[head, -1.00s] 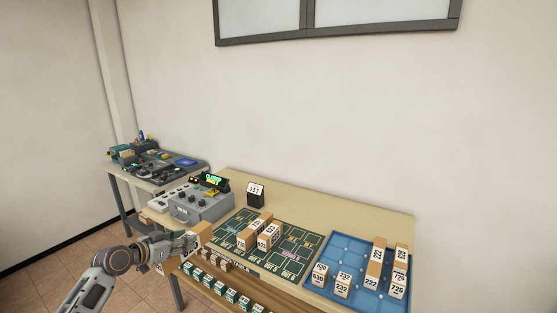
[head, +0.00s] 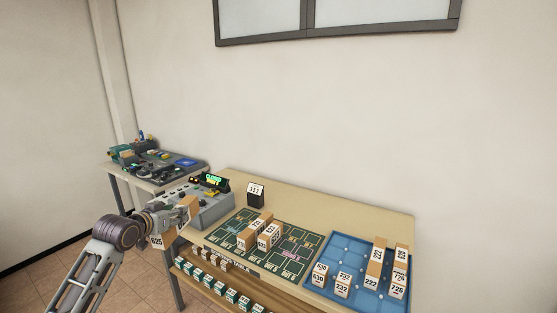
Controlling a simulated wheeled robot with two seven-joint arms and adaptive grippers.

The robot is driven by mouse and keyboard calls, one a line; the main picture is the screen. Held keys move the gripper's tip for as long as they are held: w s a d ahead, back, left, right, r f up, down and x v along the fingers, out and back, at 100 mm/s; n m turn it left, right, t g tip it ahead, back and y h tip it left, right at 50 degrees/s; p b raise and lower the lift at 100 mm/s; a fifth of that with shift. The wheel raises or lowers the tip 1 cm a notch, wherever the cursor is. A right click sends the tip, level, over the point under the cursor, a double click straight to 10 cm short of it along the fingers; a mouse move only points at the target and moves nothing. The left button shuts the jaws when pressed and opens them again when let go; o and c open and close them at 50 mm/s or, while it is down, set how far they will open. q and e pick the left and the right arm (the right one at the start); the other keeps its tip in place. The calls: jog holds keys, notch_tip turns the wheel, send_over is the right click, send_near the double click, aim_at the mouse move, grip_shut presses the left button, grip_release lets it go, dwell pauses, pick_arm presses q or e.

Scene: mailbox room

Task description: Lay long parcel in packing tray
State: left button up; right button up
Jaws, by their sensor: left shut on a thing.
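My left gripper (head: 180,216) is shut on a long brown parcel (head: 190,207), in the air at the left end of the table, in front of the grey control box. A white end of the parcel numbered 625 (head: 156,242) shows below the gripper; its middle is hidden by the gripper. A blue tray (head: 327,246) lies at the right end of the table with several numbered parcels standing on it. The left gripper is well to the left of this tray. My right gripper is not in view.
A green marked mat (head: 296,240) with a few parcels (head: 264,238) lies mid-table. The grey control box (head: 212,212) and a small number sign (head: 256,194) stand behind. A lower shelf (head: 262,291) holds several small boxes. A side table (head: 150,175) with tools stands at the left.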

pick_arm(q)
jog(key=s+d+f+n+y, duration=0.1)
jog(key=s+d+f, duration=0.3)
jog(key=s+d, duration=0.3)
jog(key=s+d+f, duration=0.2)
jog(key=s+f, duration=0.4)
jog(key=f, duration=0.3)
jog(key=s+d+f+y, duration=0.1)
jog(key=s+d+f, duration=0.2)
jog(key=s+f, duration=0.4)
jog(key=shift+s+f+n, duration=0.2)
jog(key=shift+f+n, duration=0.2)
jog(key=shift+f, duration=1.2)
jog(key=shift+r, duration=0.1)
